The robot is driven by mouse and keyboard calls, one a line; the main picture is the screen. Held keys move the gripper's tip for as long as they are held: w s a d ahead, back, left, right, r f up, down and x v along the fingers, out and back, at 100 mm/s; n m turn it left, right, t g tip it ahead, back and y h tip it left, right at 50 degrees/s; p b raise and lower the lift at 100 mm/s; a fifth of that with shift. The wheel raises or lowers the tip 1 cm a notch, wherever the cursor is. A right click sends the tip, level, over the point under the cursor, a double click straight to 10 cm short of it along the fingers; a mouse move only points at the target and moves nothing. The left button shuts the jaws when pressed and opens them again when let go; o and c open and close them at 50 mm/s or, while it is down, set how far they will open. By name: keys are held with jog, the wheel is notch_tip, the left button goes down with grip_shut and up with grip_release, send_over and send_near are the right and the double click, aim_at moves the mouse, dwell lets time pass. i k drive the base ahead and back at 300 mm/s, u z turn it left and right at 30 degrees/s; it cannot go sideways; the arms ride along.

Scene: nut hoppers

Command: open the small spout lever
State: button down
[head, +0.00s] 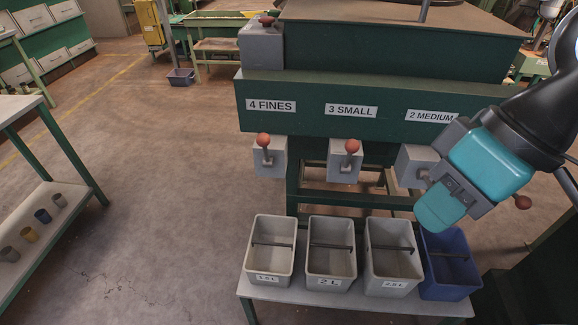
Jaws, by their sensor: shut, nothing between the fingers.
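The small spout (343,170) is a grey block under the "3 SMALL" label (351,110) on the green hopper front. Its lever (352,146) has a red-brown ball knob and stands upright in front of the spout. My gripper (434,212), teal and dark grey, is at the right, in front of the medium spout and to the right of the small lever. It is shut and empty, apart from the small lever. It hides part of the medium spout and its lever.
The fines spout (268,165), its lever (264,141) upright, is at the left. Another red-brown knob (522,202) shows right of my gripper. Grey bins (331,279) and a blue bin (452,285) stand on a bench below. The floor at left is open, before a shelf table (45,205).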

aim_at(352, 146)
jog(key=u, duration=1.4)
jog(key=i, duration=0.65)
jog(key=z, duration=1.05)
